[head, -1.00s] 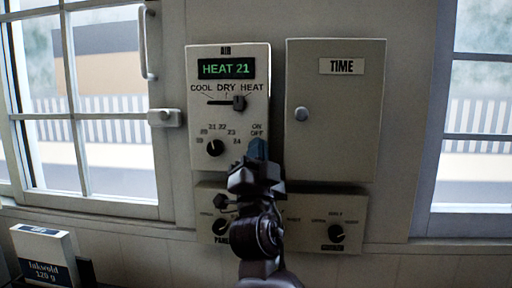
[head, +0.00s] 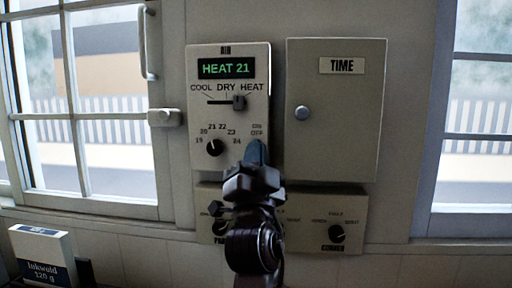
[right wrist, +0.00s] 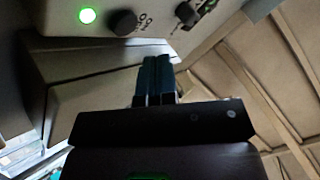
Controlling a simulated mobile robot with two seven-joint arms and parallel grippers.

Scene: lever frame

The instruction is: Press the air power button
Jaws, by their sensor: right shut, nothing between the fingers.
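The white AIR panel (head: 200,120) hangs on the wall with a green "HEAT 21" display (head: 227,68). Its slider (head: 239,102) stands at HEAT, and its black dial (head: 215,147) is below left. The ON/OFF label (head: 257,130) is at the lower right. My right gripper (head: 257,152) is shut and empty, its fingertips just below that label in the picture. They cover the spot where a button would be; contact cannot be told. In the right wrist view my shut fingers (right wrist: 155,77) point towards the panels. My left gripper is not in view.
A closed TIME box (head: 341,120) with a round knob hangs to the right. A lower panel (head: 350,210) with dials is partly behind my arm. In the right wrist view, a round green light (right wrist: 87,15) glows beside a black knob (right wrist: 122,22). A small box (head: 42,255) stands lower left.

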